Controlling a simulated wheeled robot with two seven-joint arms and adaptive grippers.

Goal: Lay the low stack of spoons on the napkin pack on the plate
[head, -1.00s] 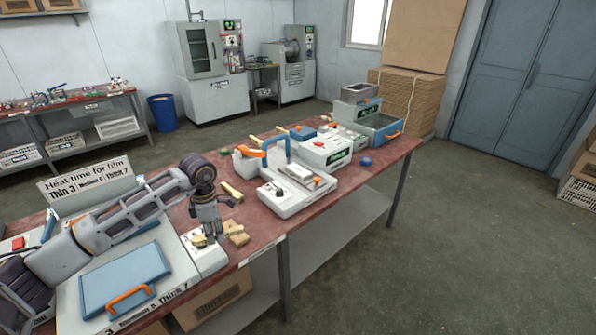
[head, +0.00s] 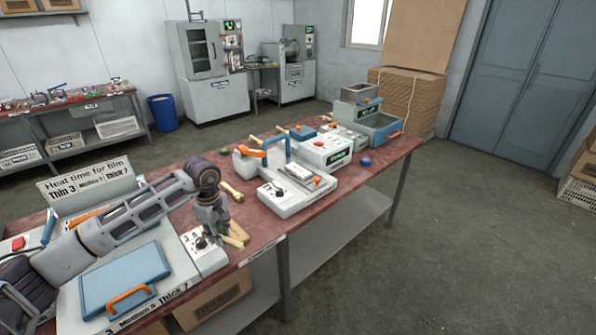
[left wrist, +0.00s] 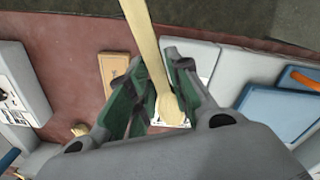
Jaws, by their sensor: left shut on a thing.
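My left gripper (head: 214,231) is over the table's front part, beside the grey sealer's white dial panel. In the left wrist view its green-padded fingers (left wrist: 153,105) are shut on a pale wooden spoon stack (left wrist: 150,45), with the round bowl end between the pads. The handles point to the top of that view; how many spoons are held cannot be told. A grey press (head: 285,190) stands farther right, with a pale slab (head: 299,174) on top that may be the napkin pack. My right gripper is not in view.
A flat tan block (left wrist: 114,72) lies on the red table beside the held spoons. Other spoons (head: 231,191) lie behind the gripper. The sealer's blue lid (head: 124,279) is at left.

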